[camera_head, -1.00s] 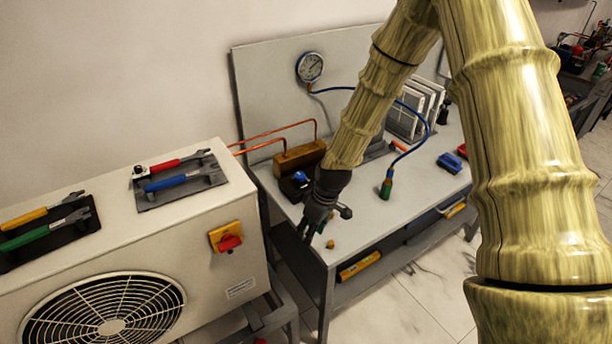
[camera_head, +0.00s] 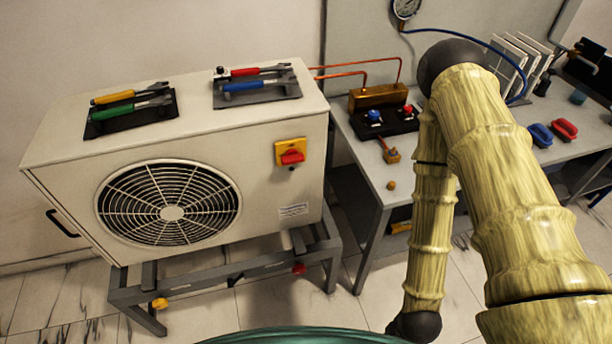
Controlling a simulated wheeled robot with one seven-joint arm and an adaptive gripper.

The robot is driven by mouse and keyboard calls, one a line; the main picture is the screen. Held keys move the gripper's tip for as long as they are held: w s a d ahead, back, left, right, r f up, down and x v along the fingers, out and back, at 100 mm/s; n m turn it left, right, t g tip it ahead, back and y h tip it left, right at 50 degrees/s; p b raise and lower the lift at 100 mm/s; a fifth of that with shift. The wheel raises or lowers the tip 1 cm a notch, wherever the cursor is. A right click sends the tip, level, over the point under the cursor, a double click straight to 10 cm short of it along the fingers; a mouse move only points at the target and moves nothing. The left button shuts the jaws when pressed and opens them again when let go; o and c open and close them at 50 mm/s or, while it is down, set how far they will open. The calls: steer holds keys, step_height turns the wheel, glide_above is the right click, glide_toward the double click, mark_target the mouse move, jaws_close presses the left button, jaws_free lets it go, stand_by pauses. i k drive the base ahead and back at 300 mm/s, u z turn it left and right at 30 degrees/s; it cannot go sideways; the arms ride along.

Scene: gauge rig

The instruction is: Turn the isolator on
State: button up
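The isolator is a yellow switch plate with a red knob (camera_head: 291,156). It is on the front face of the white outdoor unit (camera_head: 250,215), to the right of the fan grille. The red handle looks roughly horizontal. My arm hangs down at the right, in front of the workbench and to the right of the isolator. Its lower end (camera_head: 413,326) is a dark joint near the bottom of the picture. My gripper's fingers do not show, so I cannot tell their opening.
Tools with yellow, green, red and blue handles lie on dark mats on the unit (camera_head: 265,95). The workbench (camera_head: 372,165) to the right bears a brass manifold (camera_head: 378,96), with blue and red knobs before it. Open tiled floor (camera_head: 215,308) shows below the unit.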

mark_target(292, 156)
steer(key=z, duration=0.5)
steer(key=k, duration=1.1)
steer(key=u, duration=0.3)
steer(key=i, duration=0.7)
steer(key=u, duration=0.7)
